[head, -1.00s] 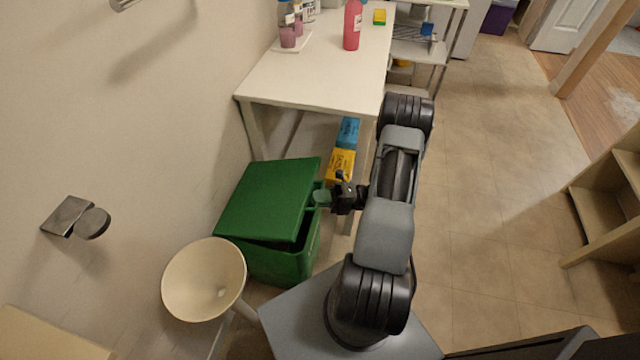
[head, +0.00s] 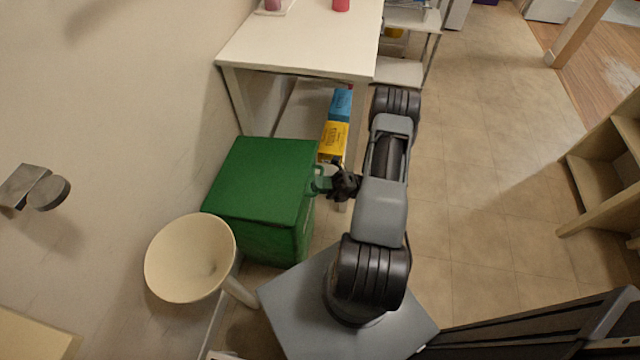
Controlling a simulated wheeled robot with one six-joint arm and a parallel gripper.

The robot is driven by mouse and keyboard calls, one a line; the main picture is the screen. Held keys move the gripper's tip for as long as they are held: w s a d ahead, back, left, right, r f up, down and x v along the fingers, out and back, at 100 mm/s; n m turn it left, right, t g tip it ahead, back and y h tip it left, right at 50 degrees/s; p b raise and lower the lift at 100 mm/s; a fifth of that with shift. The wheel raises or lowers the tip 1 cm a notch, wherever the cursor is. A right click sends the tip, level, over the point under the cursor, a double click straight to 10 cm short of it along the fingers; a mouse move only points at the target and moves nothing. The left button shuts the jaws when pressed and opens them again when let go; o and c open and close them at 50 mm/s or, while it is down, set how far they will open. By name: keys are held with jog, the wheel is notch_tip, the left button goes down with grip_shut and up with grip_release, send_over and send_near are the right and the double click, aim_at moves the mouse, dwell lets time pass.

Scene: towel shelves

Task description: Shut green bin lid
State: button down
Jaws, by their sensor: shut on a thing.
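The green bin (head: 268,242) stands on the floor against the wall, left of my arm. Its green lid (head: 262,180) lies flat over the top, and no gap shows between lid and bin from here. My gripper (head: 330,182) is at the right edge of the lid, shut on the lid's green handle (head: 319,180). My gripper partly hides the handle.
A cream bowl-shaped stand (head: 190,258) is close in front of the bin. A white table (head: 300,45) stands behind, with blue (head: 340,104) and yellow (head: 333,140) boxes beneath it. A wooden shelf (head: 600,180) is at the right. Floor between is clear.

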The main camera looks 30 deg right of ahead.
jog(key=c, duration=1.5)
grip_release()
jog(key=shift+w+a+f, duration=0.1)
jog(key=shift+a, duration=0.05)
jog(key=shift+p+v, duration=1.15)
jog(key=shift+v, duration=2.65)
